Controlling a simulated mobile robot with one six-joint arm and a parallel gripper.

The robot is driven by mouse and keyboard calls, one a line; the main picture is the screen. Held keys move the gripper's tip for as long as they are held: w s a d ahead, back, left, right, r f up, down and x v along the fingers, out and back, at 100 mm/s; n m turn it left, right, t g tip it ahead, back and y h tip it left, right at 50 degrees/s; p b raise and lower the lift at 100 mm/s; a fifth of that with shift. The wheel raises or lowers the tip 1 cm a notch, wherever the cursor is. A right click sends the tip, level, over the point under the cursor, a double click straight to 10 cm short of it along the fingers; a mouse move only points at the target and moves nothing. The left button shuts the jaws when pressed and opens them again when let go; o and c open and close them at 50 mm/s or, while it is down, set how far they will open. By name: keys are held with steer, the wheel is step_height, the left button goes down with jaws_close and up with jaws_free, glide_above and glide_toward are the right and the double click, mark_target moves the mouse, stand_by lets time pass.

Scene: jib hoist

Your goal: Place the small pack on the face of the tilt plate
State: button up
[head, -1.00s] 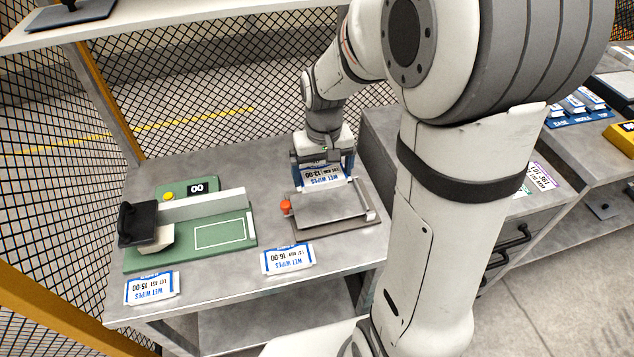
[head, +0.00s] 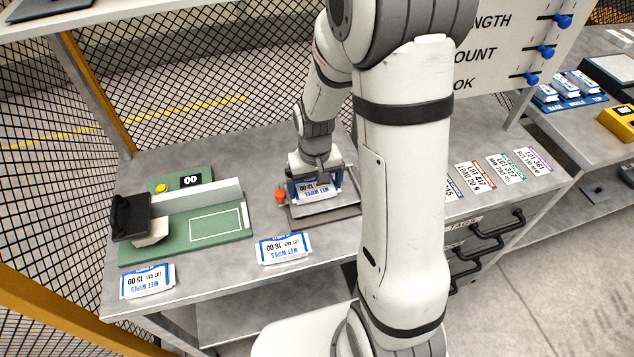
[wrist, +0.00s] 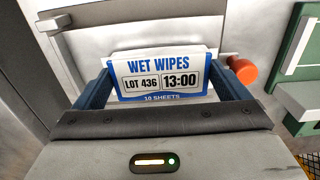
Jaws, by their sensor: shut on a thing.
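My gripper (head: 318,186) is shut on a small wet wipes pack (head: 316,188), white and blue. In the wrist view this pack (wrist: 160,77) reads LOT 436 and 13:00 and sits between the two blue fingers. The tilt plate (head: 338,211) is a grey metal plate on a base with an orange knob (head: 281,196) at its left; the knob also shows in the wrist view (wrist: 242,70). The pack is over the plate's face, which the gripper and pack partly hide. I cannot tell whether the pack touches it.
Two more wet wipes packs, marked 16:00 (head: 284,248) and 15:00 (head: 148,281), lie along the bench's front edge. A green fixture (head: 190,228) with a black-handled clamp stands left of the plate. Lot cards (head: 475,176) lie to the right, beyond my arm.

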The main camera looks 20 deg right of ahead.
mark_target(316, 187)
steer(key=shift+f, duration=0.15)
steer(key=o, duration=0.6)
step_height(316, 187, up, 12)
steer(key=r, duration=0.1)
steer(key=s+r+t, duration=0.1)
steer(key=s+r, duration=0.1)
steer(key=s, duration=0.2)
steer(key=s+r+t, duration=0.1)
steer(key=s+r, duration=0.1)
steer(key=s, duration=0.3)
steer(key=s+r, duration=0.2)
steer(key=s, duration=0.3)
steer(key=shift+d+t, duration=0.25)
steer(key=shift+t, duration=0.15)
